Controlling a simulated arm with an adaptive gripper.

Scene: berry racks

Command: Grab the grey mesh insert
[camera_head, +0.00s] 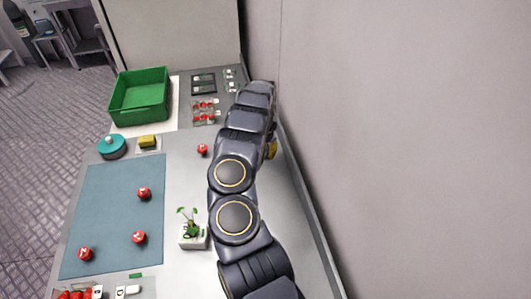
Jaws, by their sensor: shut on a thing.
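I cannot pick out the grey mesh insert for certain. A small rack with dark grey panels (203,84) lies at the back of the table, right of the green crate; it is too small to tell whether mesh is in it. My arm runs up the right side of the table and bends over near the back. My gripper does not show; my own arm links hide it and the table under them. A small yellow piece (273,149) peeks out at the right edge of my arm, and I cannot tell what it belongs to.
A green crate (140,97) stands at the back left. A rack of red berries (204,113) and a rack with white pieces (231,80) lie near my arm. Loose red berries lie on the blue mat (100,215). A wall (400,120) rises close on the right.

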